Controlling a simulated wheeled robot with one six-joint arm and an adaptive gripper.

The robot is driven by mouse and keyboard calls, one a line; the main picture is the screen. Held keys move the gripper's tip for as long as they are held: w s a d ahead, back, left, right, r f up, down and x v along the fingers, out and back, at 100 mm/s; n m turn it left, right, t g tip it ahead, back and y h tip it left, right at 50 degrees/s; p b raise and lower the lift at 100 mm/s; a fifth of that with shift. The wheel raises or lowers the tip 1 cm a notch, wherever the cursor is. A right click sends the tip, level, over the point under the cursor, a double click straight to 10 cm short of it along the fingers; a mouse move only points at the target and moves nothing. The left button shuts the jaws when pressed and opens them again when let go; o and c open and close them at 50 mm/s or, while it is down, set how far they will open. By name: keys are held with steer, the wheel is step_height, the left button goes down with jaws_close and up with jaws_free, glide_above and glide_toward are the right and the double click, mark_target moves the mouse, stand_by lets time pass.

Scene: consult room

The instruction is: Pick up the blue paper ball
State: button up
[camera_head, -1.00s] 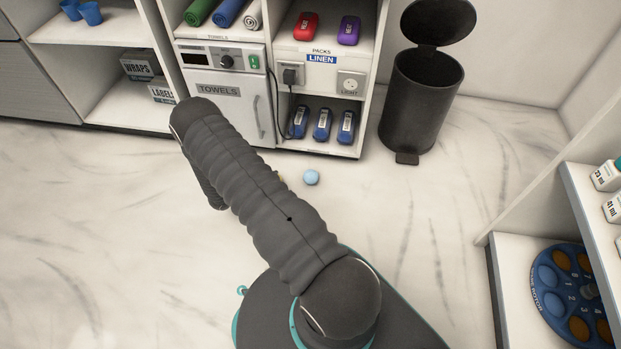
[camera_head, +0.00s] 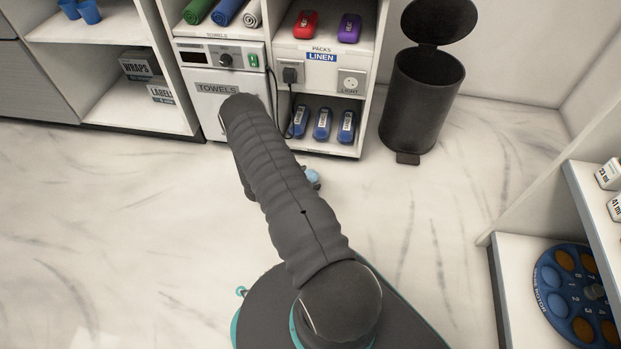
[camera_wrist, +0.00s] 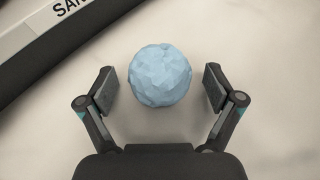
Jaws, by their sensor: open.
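The light blue crumpled paper ball (camera_wrist: 160,76) lies on the pale floor. In the wrist view it sits between and slightly beyond the fingertips of my gripper (camera_wrist: 160,88), with a gap on each side. My gripper is open and empty. My gripper is mostly hidden behind the arm there.
A cabinet with blue packs (camera_head: 322,125) on its low shelf stands behind the ball. A black pedal bin (camera_head: 421,104) with its lid up stands to the right. A shelf with a blue rotor (camera_head: 574,296) is at the lower right. The floor at left is clear.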

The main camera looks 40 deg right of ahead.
steer(key=shift+d+f, duration=0.15)
steer(key=shift+d, duration=0.15)
steer(key=c, duration=0.8)
steer(key=shift+c, duration=0.2)
